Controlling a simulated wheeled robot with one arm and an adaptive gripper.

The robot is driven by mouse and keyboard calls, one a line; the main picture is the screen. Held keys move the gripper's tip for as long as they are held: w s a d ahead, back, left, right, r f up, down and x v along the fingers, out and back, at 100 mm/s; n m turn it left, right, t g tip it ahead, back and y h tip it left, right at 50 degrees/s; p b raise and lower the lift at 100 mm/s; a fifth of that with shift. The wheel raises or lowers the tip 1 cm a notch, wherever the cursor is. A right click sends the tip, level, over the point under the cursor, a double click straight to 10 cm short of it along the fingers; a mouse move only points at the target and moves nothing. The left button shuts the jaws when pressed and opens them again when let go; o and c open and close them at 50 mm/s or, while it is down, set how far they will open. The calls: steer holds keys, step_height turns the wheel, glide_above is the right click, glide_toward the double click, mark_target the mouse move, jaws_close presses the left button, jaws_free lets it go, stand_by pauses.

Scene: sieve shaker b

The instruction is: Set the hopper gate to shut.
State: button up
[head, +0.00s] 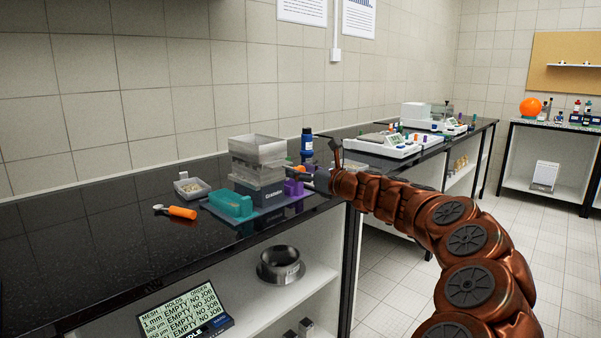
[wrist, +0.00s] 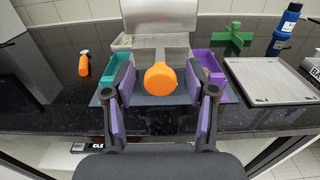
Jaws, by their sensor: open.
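The hopper (head: 258,150) is a grey metal box on top of a dark-based machine on the black bench; its metal front also shows at the top of the wrist view (wrist: 160,14). A round orange knob (wrist: 160,78) sticks out toward me below the hopper; I cannot tell whether the gate behind it is open or shut. My gripper (wrist: 161,88) is open, with one purple-padded finger on each side of the knob and gaps visible between.
A teal bin (wrist: 92,72) stands left of the knob and a purple bin (wrist: 210,68) right. An orange-handled tool (head: 180,212) and a small tray (head: 191,187) lie to the left. A blue bottle (head: 307,141) stands behind. A flat-topped device (wrist: 270,80) is at right.

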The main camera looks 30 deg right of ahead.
steer(key=shift+w, duration=0.2)
jaws_close()
stand_by(0.5)
